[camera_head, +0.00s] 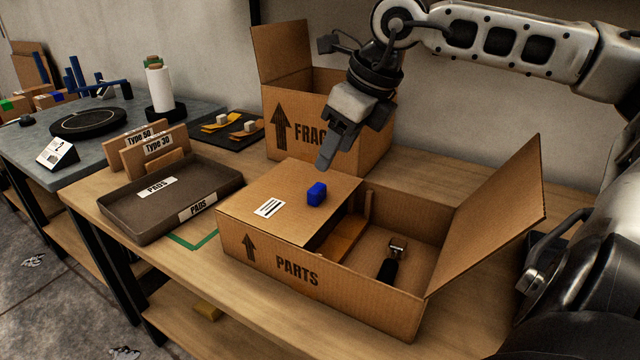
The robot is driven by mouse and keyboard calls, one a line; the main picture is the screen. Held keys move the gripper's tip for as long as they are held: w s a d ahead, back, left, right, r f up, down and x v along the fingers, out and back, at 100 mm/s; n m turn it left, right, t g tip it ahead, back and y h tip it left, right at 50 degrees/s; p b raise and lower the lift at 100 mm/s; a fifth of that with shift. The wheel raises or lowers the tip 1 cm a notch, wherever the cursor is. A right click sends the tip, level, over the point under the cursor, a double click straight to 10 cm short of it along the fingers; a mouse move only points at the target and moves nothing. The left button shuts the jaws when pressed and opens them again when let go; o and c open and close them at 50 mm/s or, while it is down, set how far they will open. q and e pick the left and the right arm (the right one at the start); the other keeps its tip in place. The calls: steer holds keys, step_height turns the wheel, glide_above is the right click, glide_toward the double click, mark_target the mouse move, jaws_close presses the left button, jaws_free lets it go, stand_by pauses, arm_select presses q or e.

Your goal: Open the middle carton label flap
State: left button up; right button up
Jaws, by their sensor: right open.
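The PARTS carton (315,268) stands on the wooden bench in the middle of the view. Its left flap (245,196), bearing a white barcode label (269,208), lies flat over the left part of the carton. The right flap (490,218) stands up, leaning outward. My right gripper (338,148) is open and points down above and behind the label flap, apart from flap and block. Its fingers overlap each other in this view. My left gripper is not in view.
Inside the carton's open part lies a black-handled tool (388,268). The FRAGILE carton (285,110) stands close behind, its flap upright. A dark PADS tray (215,180) is on the left. A green-edged mark (196,242) lies between tray and carton.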

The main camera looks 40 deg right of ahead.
mark_target(317, 187)
steer(key=b+x, duration=0.1)
steer(key=x, duration=0.6)
steer(key=shift+w+f, duration=0.1)
steer(key=shift+f, duration=0.1)
steer(key=shift+w+a+f, duration=0.1)
steer(key=shift+w+f, duration=0.15)
steer(key=shift+f, duration=0.2)
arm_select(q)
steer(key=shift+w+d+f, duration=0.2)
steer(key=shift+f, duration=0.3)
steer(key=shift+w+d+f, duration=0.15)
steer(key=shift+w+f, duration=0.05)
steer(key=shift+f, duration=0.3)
arm_select(e)
jaws_close()
steer(key=shift+r, duration=0.1)
